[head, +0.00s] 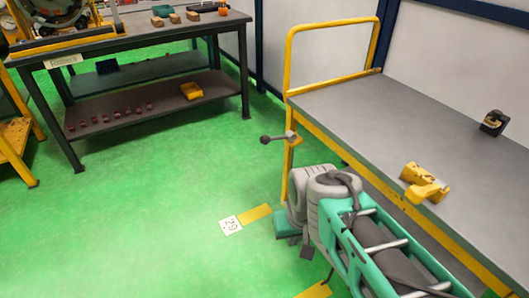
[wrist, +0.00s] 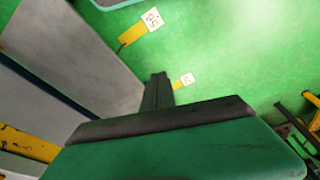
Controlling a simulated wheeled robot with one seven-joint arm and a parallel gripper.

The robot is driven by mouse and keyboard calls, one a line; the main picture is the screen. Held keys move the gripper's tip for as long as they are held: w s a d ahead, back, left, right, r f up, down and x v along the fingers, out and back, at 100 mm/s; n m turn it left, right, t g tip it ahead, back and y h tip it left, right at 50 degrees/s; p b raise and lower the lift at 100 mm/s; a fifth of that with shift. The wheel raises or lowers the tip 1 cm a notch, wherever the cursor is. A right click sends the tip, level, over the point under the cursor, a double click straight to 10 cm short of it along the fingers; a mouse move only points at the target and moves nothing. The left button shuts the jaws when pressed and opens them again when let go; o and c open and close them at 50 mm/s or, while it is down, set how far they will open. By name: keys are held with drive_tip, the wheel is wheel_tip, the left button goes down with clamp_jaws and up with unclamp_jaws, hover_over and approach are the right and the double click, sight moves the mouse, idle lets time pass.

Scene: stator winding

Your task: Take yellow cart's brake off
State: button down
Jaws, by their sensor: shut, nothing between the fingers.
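The yellow cart (head: 330,78) stands on the right in the head view, with a grey flat top and a yellow tube handle at its far end. A brake lever (head: 279,138) with a dark round knob sticks out to the left from the cart's near left post, roughly level. My arm's end is low beside this post, on the near side of the lever and apart from it. In the wrist view my gripper (wrist: 158,90) is shut and empty, with dark fingers above green floor. In the head view the fingertips are hard to make out. The lever is not visible in the wrist view.
A yellow tool (head: 426,183) and a small black clamp (head: 494,123) lie on the cart's top. A dark workbench (head: 130,36) with a lower shelf of small parts stands at the back left. Green floor with a numbered marker (head: 230,224) is open left of the cart.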

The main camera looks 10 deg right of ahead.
drive_tip(key=w+a+f+m+t+y, duration=0.1)
drive_tip(key=w+a+f+m+y, duration=0.1)
drive_tip(key=w+m, duration=0.35)
drive_tip(key=w+a+f+m+t+y, duration=0.2)
drive_tip(key=w+a+f+y, duration=0.1)
drive_tip(key=w, duration=0.5)
drive_tip(key=w+a+f+m+t+y, duration=0.1)
drive_tip(key=w+a+f+m+y, duration=0.15)
drive_tip(key=w, duration=0.45)
drive_tip(key=w+d+m+t+h, duration=0.1)
drive_tip(key=w+d+m+t, duration=0.2)
drive_tip(key=m, duration=0.9)
drive_tip(key=w+d+f+m+t+p, duration=0.1)
drive_tip(key=w+d+m+t, duration=0.2)
drive_tip(key=d+m+t, duration=0.5)
drive_tip(key=d+m, duration=0.1)
drive_tip(key=m, duration=0.3)
drive_tip(key=shift+w+f+h, duration=0.3)
drive_tip(key=shift+h, duration=0.05)
